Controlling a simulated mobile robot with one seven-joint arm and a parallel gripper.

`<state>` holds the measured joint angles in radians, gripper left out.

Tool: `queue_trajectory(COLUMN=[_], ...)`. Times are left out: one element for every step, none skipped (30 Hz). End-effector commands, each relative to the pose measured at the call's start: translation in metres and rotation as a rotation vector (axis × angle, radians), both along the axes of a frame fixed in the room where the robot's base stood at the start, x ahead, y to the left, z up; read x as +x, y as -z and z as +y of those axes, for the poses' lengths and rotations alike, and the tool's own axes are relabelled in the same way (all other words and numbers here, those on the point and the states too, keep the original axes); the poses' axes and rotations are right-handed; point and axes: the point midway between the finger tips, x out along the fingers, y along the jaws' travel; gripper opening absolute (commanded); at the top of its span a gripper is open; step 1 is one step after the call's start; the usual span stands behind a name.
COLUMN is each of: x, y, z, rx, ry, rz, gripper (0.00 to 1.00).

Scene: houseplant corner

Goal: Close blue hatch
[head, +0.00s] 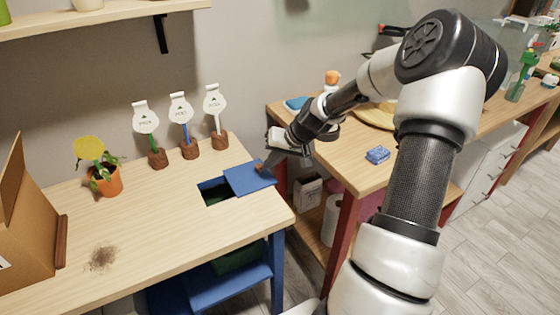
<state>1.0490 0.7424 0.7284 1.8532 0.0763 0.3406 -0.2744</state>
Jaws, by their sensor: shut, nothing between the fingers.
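The blue hatch (250,178) is a flat blue panel at the right end of the wooden bench (150,228). It lies beside a dark rectangular opening (214,190) in the bench top and leaves much of that opening uncovered on the left. My gripper (264,170) is shut and empty, its fingertips low at the hatch's right part. I cannot tell whether they touch it.
A potted yellow flower (104,178) and several white tags in brown bases (158,158) stand along the back. A cardboard box (28,222) and spilled soil (102,257) are at left. A second table (345,155) stands at right. Bench middle is clear.

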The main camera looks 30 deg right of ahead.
Motion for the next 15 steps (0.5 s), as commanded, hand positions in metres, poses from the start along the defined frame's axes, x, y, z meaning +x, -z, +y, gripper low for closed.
queue_trajectory(x=[0.0, 0.0, 0.0, 0.0, 0.0, 0.0, 0.0, 0.0, 0.0, 0.0, 0.0, 0.0, 0.0, 0.0, 0.0], y=[0.0, 0.0, 0.0, 0.0, 0.0, 0.0, 0.0, 0.0, 0.0, 0.0, 0.0, 0.0, 0.0, 0.0, 0.0], z=[0.001, 0.001, 0.001, 0.001, 0.001, 0.001, 0.001, 0.001, 0.001, 0.002, 0.003, 0.007, 0.011, 0.017, 0.026], rx=[0.0, 0.0, -0.001, 0.0, 0.0, 0.0, 0.0, 0.0, 0.0, 0.0, 0.0, 0.0, 0.0, 0.0, 0.0], ry=[0.0, 0.0, 0.0, 0.0, 0.0, 0.0, 0.0, 0.0, 0.0, 0.0, -0.001, -0.003, -0.004, -0.007, -0.009], rz=[0.0, 0.0, 0.0, 0.0, 0.0, 0.0, 0.0, 0.0, 0.0, 0.001, 0.001, 0.001, 0.002, 0.002, 0.002], gripper=[0.0, 0.0, 0.0, 0.0, 0.0, 0.0, 0.0, 0.0, 0.0, 0.0, 0.0, 0.0, 0.0, 0.0, 0.0])
